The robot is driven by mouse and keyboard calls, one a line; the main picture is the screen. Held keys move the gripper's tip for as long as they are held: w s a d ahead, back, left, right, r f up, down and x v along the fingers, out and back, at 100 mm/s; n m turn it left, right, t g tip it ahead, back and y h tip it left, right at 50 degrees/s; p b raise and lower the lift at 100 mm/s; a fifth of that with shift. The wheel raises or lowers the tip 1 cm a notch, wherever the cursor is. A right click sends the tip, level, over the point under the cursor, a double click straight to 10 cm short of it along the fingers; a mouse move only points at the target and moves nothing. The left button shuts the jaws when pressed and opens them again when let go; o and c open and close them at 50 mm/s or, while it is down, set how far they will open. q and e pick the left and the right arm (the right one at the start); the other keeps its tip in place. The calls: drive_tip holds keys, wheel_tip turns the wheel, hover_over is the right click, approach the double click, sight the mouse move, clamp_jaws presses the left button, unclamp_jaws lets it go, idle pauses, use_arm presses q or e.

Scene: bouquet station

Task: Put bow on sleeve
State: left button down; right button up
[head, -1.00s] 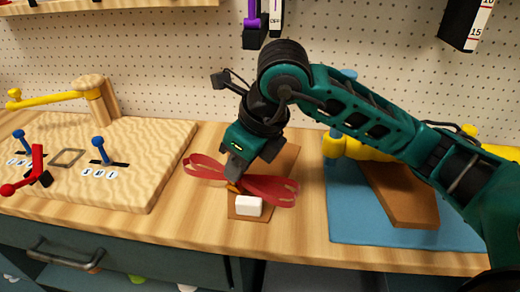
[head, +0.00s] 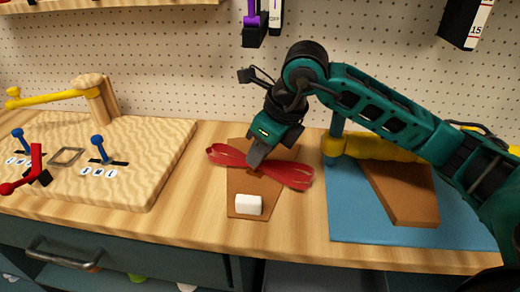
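The red bow (head: 292,177) has two long ribbon loops spread left and right. My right gripper (head: 255,164) points down at its middle and is shut on it; the fingertips are partly hidden. The brown sleeve (head: 244,188) lies flat on the wooden table, wider at the back than at the front. The bow is over the back half of the sleeve, its loops reaching past both side edges. I cannot tell whether the bow touches the sleeve. A small white block (head: 248,205) sits at the sleeve's front end. My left gripper is not in view.
A pale wooden board (head: 150,150) with blue and red levers and a yellow arm stands at the left. A blue mat (head: 350,222) with a brown wedge (head: 402,195) and a yellow tool (head: 380,148) lies at the right. A pegboard (head: 180,60) rises behind.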

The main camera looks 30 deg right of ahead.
drive_tip(key=o, duration=0.5)
drive_tip(key=shift+c, duration=0.2)
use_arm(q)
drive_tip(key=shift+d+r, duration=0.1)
use_arm(e)
drive_tip(key=shift+r, duration=0.2)
drive_tip(key=shift+p+v, duration=0.4)
drive_tip(key=shift+v, duration=0.85)
drive_tip(key=s+d+b, duration=0.1)
drive_tip(key=s, duration=0.1)
drive_tip(key=s+d, duration=0.2)
drive_tip(key=s, duration=0.1)
drive_tip(key=s+d+b, duration=0.1)
drive_tip(key=s+d, duration=0.1)
drive_tip(key=s, duration=0.1)
drive_tip(key=shift+b, duration=0.3)
drive_tip(key=shift+s+d+b, duration=0.45)
drive_tip(key=shift+s+b, duration=0.2)
drive_tip(key=shift+s, duration=0.05)
drive_tip(key=shift+s+d+b, duration=0.15)
drive_tip(key=shift+s+b, duration=0.15)
drive_tip(key=shift+s, duration=0.05)
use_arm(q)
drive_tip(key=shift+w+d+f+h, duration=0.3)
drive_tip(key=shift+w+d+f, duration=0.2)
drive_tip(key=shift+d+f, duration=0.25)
use_arm(e)
drive_tip(key=shift+s+r, duration=0.1)
drive_tip(key=shift+s, duration=0.1)
